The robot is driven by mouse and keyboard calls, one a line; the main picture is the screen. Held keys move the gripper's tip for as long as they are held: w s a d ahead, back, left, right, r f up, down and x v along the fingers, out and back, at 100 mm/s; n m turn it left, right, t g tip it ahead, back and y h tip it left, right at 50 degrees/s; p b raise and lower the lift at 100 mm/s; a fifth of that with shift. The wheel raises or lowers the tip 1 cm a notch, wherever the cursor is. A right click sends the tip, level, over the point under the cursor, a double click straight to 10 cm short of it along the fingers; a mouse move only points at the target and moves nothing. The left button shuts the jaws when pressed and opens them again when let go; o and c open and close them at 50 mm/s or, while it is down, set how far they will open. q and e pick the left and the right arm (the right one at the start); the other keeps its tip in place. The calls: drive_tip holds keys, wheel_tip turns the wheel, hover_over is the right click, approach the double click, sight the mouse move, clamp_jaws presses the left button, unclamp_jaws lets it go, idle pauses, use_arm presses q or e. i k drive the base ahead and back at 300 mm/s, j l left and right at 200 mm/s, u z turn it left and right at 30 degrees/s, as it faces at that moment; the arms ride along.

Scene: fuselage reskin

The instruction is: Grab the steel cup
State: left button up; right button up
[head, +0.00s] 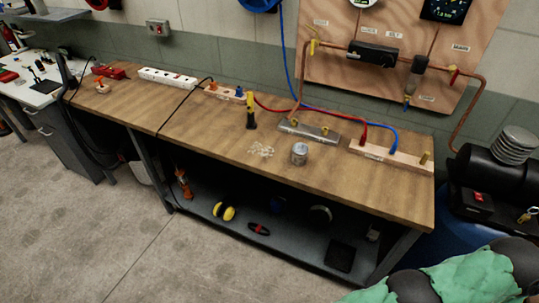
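The steel cup (300,153) is a small grey metal cup standing upright on the wooden workbench (215,115), near its front edge and right of the middle. A small scatter of pale bits (261,150) lies just left of it. A flat grey metal block (308,131) lies behind it. Neither of my grippers shows in the head view, so their place relative to the cup cannot be told. Nothing is seen touching the cup.
Behind the cup stand a yellow and black tool (250,111) and red and blue cables. A pale wooden strip with fittings (390,157) lies to the right. A copper-pipe panel (400,50) rises behind. The bench front before the cup is clear. A lower shelf (270,215) holds yellow earmuffs (223,211).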

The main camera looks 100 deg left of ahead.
sight(300, 150)
drive_tip(key=u, duration=3.15)
drive_tip(key=i+j+z, duration=0.1)
drive_tip(key=i+j, duration=0.4)
drive_tip(key=j, duration=0.1)
